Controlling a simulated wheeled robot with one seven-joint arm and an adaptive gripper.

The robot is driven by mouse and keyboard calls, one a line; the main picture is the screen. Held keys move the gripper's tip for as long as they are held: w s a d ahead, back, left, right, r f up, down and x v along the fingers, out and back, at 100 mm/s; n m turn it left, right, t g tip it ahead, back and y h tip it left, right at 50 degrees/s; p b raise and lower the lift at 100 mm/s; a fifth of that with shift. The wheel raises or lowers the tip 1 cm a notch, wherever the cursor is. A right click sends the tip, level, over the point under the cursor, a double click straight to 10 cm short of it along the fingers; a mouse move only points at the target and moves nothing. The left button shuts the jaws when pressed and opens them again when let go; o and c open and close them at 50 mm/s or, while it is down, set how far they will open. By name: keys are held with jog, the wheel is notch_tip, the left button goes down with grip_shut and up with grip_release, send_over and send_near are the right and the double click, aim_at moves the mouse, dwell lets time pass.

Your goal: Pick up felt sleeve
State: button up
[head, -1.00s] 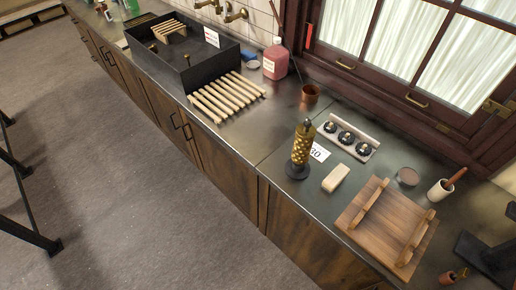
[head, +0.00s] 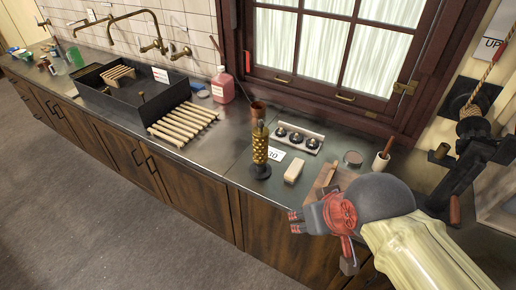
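The likeliest felt sleeve is a cream, rounded block-like piece (head: 294,171) lying on the metal counter, right of the brass roller; I cannot see whether it is hollow. The brass roller (head: 260,148) stands upright on a dark round base, with a knob on top. My gripper (head: 320,244), grey and red, is in the lower right of the head view, nearer the camera than the cream piece and apart from it. Its two fingers look spread, one to the left and one downward, with nothing seen between them.
A slatted rack (head: 183,122) and dark sink (head: 120,92) lie left. A black machine (head: 470,150) stands right. Bare counter shows left of the roller.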

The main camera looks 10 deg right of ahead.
jog(key=shift+a, duration=0.15)
jog(key=o, duration=0.3)
jog(key=shift+o, duration=0.6)
jog(key=shift+c, duration=0.9)
